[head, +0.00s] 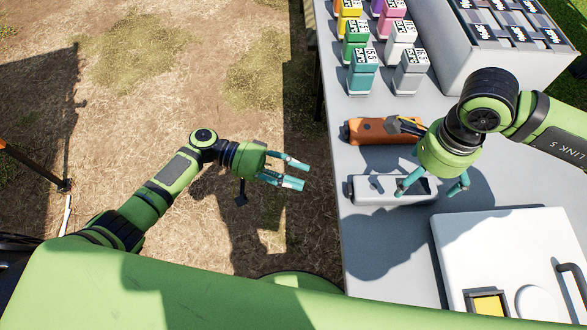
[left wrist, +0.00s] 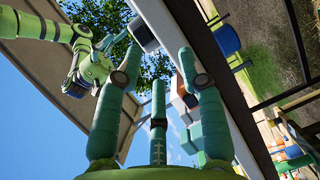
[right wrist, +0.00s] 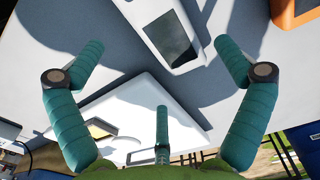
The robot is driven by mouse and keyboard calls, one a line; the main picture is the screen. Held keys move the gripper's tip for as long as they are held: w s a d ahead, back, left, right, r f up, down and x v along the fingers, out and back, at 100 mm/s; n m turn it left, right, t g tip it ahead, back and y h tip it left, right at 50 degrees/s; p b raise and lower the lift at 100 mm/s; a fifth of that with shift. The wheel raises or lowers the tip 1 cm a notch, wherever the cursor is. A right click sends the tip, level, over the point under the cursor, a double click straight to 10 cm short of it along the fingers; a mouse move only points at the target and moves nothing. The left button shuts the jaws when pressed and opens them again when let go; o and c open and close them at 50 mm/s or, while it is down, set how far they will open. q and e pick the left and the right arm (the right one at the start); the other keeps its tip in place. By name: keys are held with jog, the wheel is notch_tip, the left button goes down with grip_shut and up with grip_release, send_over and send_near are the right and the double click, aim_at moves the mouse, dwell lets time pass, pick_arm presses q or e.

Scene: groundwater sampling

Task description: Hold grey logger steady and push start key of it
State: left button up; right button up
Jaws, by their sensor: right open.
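The grey logger (head: 366,190) lies flat on the table near its left edge. My right gripper (head: 431,186) is open over its right part and partly hides it. In the right wrist view the grey logger (right wrist: 158,22), with a dark screen, lies ahead between the open fingers (right wrist: 160,58), which do not visibly grip it. I cannot make out its start key. My left gripper (head: 296,172) is open and empty, left of the table edge over the ground. Its spread fingers (left wrist: 158,55) also show in the left wrist view.
An orange logger (head: 372,131) lies just behind the grey one, with something yellow and dark by its right end. Several coloured bottles (head: 364,75) stand at the back. A box (head: 450,60) of dark packs is at back right. A white case (head: 500,240) stands in front.

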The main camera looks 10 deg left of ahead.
aim_at(410, 193)
jog(key=shift+f, duration=0.2)
pick_arm(q)
jog(key=shift+r+m+g+h, duration=0.3)
jog(key=shift+r+h, duration=0.1)
jog(key=shift+r, duration=0.75)
pick_arm(e)
jog(key=shift+f, duration=3.35)
pick_arm(q)
jog(key=shift+s, duration=0.1)
pick_arm(e)
jog(key=c, duration=1.1)
pick_arm(q)
grip_shut()
